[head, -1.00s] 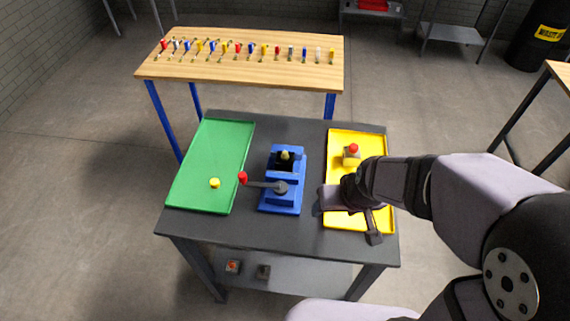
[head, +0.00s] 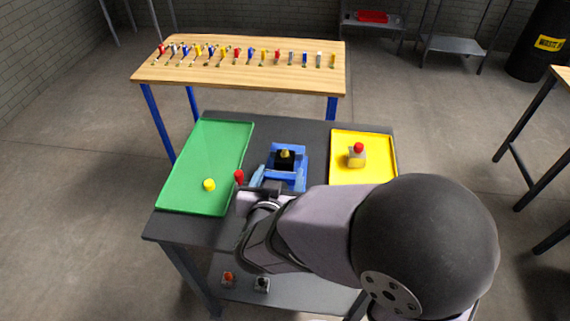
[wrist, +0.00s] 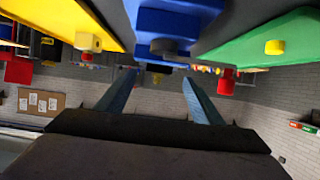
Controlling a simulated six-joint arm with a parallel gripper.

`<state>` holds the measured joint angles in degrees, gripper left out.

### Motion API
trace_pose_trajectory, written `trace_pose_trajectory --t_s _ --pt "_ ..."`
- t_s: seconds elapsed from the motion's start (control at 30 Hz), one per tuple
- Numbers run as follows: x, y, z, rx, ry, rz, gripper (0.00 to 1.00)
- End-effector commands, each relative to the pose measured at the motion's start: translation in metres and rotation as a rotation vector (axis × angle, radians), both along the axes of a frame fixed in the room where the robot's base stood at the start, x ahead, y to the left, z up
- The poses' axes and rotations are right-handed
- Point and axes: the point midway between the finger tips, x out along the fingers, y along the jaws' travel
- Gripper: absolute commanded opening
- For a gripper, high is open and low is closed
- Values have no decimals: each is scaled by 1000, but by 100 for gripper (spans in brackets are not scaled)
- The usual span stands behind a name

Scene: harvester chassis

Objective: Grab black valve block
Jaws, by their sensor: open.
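A black block with a yellow knob (head: 285,156) sits in the blue vise (head: 298,178) in the middle of the dark table. A small block with a dark top (head: 262,284) stands on the lower shelf; its details are too small to tell. My gripper (head: 259,177) is at the front left of the vise, beside its red-ended handle (head: 239,177), and my arm hides the vise's front. In the wrist view, my gripper (wrist: 158,76) is open and nothing shows between its fingers. The vise also shows there (wrist: 165,18), but the black block cannot be made out.
A green tray (head: 215,150) with a yellow piece (head: 209,185) lies left. A red-topped block (head: 228,278) is on the lower shelf. A wooden table (head: 240,78) with several tools stands behind.

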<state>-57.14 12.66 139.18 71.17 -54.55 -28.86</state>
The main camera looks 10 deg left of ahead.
Motion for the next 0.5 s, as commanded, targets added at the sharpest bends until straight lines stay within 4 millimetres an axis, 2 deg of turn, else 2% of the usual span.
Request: trace_pose_trajectory --t_s 0.5 --pt "13 -1 -5 -2 -5 -8 61"
